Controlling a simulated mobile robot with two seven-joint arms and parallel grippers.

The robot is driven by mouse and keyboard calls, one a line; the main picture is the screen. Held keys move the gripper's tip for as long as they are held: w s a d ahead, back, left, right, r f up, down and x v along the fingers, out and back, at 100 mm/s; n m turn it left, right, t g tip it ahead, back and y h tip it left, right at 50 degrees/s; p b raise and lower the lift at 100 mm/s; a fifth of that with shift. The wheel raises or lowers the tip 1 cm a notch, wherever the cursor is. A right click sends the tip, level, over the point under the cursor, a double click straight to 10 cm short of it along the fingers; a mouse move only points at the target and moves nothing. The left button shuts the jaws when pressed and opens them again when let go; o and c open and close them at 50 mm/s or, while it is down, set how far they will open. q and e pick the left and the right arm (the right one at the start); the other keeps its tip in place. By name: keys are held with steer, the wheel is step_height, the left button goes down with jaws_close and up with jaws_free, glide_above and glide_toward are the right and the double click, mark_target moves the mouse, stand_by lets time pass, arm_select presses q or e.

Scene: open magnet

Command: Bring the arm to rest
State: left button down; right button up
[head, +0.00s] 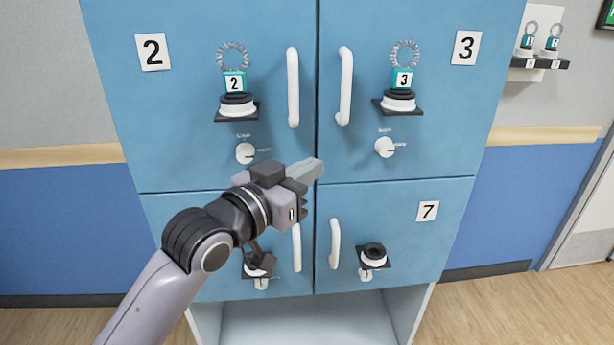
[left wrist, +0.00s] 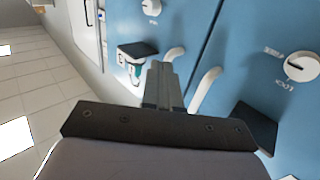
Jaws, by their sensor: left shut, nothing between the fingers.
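My left arm reaches in from the lower left in the head view. Its gripper (head: 312,170) is shut and empty, in front of the blue cabinet near the seam between the left and right doors. In the left wrist view the shut fingers (left wrist: 162,85) point toward the cabinet front. I cannot tell whether the fingers touch it. The blue cabinet (head: 270,165) has doors labelled 2, 3 and 7 in view. My arm partly covers the lower left door. My right gripper is not in view.
White handles (head: 293,88) and (head: 345,87) stick out near the seam. Teal tags numbered 2 (head: 234,83) and 3 (head: 403,79) sit on round holders on small black shelves. White knobs (head: 245,153) are below. A wall shelf (head: 540,64) is at the right. Wood floor (head: 500,310) is clear.

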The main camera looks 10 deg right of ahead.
arm_select(q)
steer(key=s+a+f+n+y, duration=0.2)
steer(key=a+f, duration=0.3)
steer(key=f, duration=0.3)
steer(key=s+a+f+n+t+y, duration=0.1)
steer(key=a+f+n+y, duration=0.1)
steer(key=a+f, duration=0.35)
steer(key=s+a+f+n+y, duration=0.2)
steer(key=a+f, duration=0.2)
steer(key=f, duration=0.5)
steer(key=s+a+f+n+g+y, duration=0.1)
steer(key=s+a+f+y, duration=0.4)
steer(key=s+a+f, duration=0.9)
steer(key=s+f+g, duration=0.1)
steer(key=s+f, duration=0.2)
steer(key=shift+s+a, duration=0.15)
steer(key=shift+s, duration=0.25)
